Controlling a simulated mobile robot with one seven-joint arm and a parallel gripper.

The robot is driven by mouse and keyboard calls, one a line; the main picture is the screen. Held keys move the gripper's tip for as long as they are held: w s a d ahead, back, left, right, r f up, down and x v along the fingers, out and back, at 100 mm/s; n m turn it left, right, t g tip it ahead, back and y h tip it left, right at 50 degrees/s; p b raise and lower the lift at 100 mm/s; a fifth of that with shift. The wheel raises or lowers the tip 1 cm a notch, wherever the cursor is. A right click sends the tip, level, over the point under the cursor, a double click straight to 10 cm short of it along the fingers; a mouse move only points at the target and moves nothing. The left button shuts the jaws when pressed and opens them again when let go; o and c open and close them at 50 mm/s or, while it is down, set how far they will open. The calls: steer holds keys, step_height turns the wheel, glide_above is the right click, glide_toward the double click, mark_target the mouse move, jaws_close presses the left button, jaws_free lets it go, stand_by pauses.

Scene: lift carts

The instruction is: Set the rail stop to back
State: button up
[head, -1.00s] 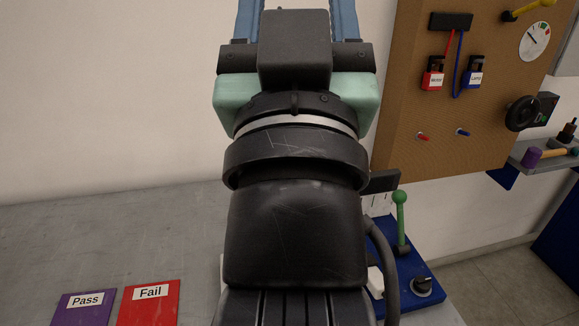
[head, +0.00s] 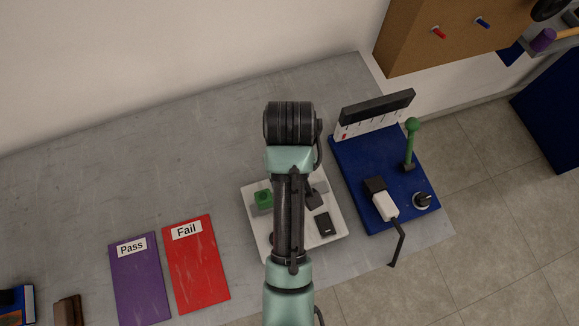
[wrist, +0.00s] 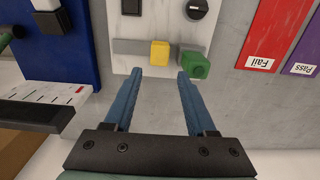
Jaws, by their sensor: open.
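In the wrist view my gripper (wrist: 159,74) is open and empty. Its two blue fingers point at the white board (wrist: 142,16), with the tips apart near its edge. A yellow block (wrist: 159,53) sits on a grey bar (wrist: 130,46) on the board, just beyond the gap between the fingertips. A green block (wrist: 195,65) is beside it, close to the right fingertip. I cannot tell for certain which of these is the rail stop. In the head view the green block (head: 263,198) shows on the board (head: 255,228); my arm hides the yellow block and my gripper.
A blue panel (head: 350,165) with a green-knobbed lever (head: 410,140), a white-and-black device (head: 384,205) and a dial (head: 423,201) stands right of the board. Fail (head: 198,265) and Pass (head: 140,280) mats lie left. The grey bench behind is clear.

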step_height(320, 180, down, 11)
steer(key=shift+w+f+p, duration=0.1)
steer(key=shift+f+p, duration=0.05)
steer(key=shift+p, duration=0.7)
jaws_close()
stand_by(0.9)
